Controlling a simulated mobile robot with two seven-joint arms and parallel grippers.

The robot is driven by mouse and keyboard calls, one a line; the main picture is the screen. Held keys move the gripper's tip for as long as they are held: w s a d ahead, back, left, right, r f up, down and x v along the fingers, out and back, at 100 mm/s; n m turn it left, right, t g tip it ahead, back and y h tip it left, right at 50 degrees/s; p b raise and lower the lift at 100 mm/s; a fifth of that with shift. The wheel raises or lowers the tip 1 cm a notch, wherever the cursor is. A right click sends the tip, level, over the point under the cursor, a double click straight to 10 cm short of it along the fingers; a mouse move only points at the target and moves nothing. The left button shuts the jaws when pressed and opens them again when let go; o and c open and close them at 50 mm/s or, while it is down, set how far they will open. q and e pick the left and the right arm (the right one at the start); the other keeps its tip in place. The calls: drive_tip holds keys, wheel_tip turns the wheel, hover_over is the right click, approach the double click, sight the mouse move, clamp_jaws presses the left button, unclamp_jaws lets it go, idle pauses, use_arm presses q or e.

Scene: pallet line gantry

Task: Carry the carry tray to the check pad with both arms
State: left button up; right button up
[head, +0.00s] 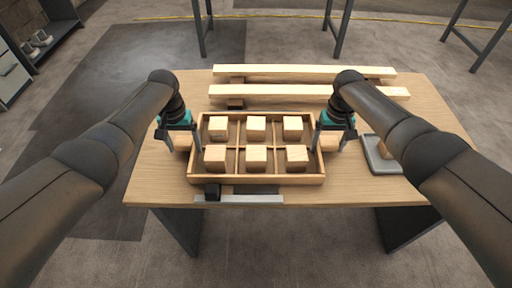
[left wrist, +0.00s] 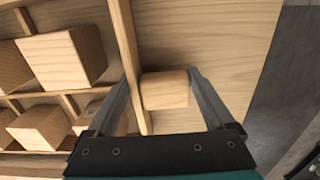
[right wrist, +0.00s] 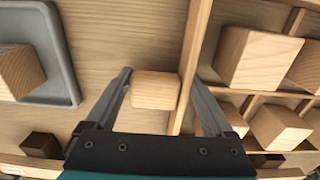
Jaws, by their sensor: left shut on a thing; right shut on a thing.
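The carry tray (head: 256,180) is a wooden box with dividers, resting on or just above the table; I cannot tell which. Its compartments hold several wooden cubes (head: 256,127). My left gripper (head: 182,146) is at its left side; in the left wrist view the fingers lie around the side wall (left wrist: 127,40) and a small wooden handle block (left wrist: 165,90). My right gripper (head: 330,147) is at the right side, fingers around the wall (right wrist: 190,60) and a similar block (right wrist: 155,90). Both are shut on the tray. I cannot identify the check pad for certain.
A grey rimmed plate (head: 372,166) with a wooden block stands right of the tray, partly behind my right arm. Two pale wooden beams (head: 300,72) lie behind the tray. A metal strip (head: 260,199) with a dark block (head: 212,192) lies at the table's front edge.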

use_arm(q)
clamp_jaws()
use_arm(e)
clamp_jaws()
use_arm(q)
drive_tip(key=shift+r, duration=0.1)
use_arm(e)
drive_tip(key=shift+w+r, duration=0.1)
use_arm(q)
drive_tip(key=shift+w+r, duration=0.1)
use_arm(e)
drive_tip(key=shift+r, duration=0.1)
